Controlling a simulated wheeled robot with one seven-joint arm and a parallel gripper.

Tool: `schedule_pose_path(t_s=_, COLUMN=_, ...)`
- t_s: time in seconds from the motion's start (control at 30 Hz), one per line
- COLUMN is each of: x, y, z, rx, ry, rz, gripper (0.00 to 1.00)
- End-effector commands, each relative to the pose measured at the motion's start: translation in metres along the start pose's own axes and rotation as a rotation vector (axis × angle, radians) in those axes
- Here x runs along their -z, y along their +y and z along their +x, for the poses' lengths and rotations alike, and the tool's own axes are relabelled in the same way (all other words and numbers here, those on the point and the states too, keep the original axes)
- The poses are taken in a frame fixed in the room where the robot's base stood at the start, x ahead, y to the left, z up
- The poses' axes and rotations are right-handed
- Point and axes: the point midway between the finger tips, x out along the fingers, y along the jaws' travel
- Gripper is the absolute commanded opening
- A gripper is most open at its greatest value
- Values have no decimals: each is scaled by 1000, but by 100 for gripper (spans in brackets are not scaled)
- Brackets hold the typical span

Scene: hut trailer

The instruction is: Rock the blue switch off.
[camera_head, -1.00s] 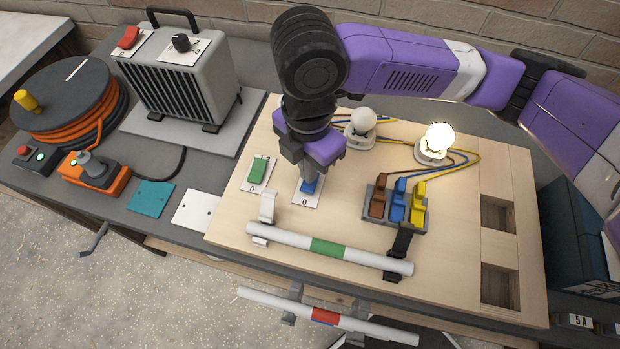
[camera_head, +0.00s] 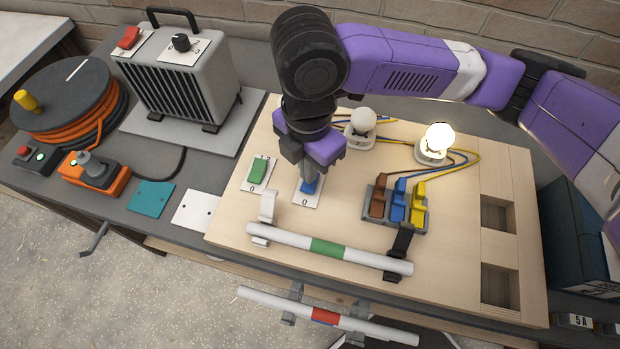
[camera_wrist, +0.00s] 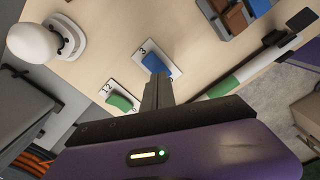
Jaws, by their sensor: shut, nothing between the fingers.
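The blue switch (camera_head: 309,187) is a rocker on a white plate marked 0 on the wooden board (camera_head: 455,262). It also shows in the wrist view (camera_wrist: 157,65). My gripper (camera_head: 305,176) is shut and empty, pointing down right over the blue switch. Its fingertips (camera_wrist: 158,80) are at the rocker's edge in the wrist view; I cannot tell whether they touch it. The fingers hide part of the switch. One bulb (camera_head: 438,138) is lit and the other bulb (camera_head: 362,122) is unlit.
A green switch (camera_head: 257,171) sits just left of the blue one. A white rail with a green band (camera_head: 328,247) runs in front. Brown, blue and yellow levers (camera_head: 397,205) stand to the right. A heater (camera_head: 180,85) stands behind left.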

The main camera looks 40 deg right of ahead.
Motion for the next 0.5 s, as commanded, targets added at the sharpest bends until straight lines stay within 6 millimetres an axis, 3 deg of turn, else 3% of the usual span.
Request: schedule_pose_path(t_s=0.5, x=0, y=0, z=3, rx=0, ry=0, rz=0, gripper=0)
